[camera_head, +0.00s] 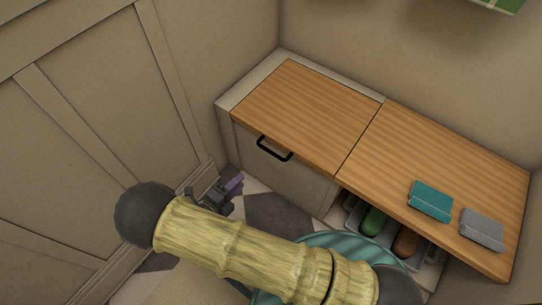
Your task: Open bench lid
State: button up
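The bench has a striped wooden top in two parts. The left part, the bench lid (310,108), lies flat and closed over a beige box front (275,170). A black bar handle (274,149) is on that front, just below the lid's front edge. My gripper (236,185) is small and dark with a purplish part, left of and below the handle in the picture. It is apart from the handle and the lid. Its fingers are too small and dark to tell whether they are open.
The right wooden top (440,165) carries a teal folded item (430,201) and a grey one (482,229). Below it, a tray (352,213) holds green and brown items. A panelled wall (90,120) stands close on the left. My arm crosses the lower picture, in front of a teal round object (330,241).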

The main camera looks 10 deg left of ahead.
aim_at(270, 151)
jog(key=shift+w+d, duration=0.1)
jog(key=b+x, duration=0.5)
jog(key=x, duration=1.2)
jog(key=shift+w, duration=0.1)
grip_shut()
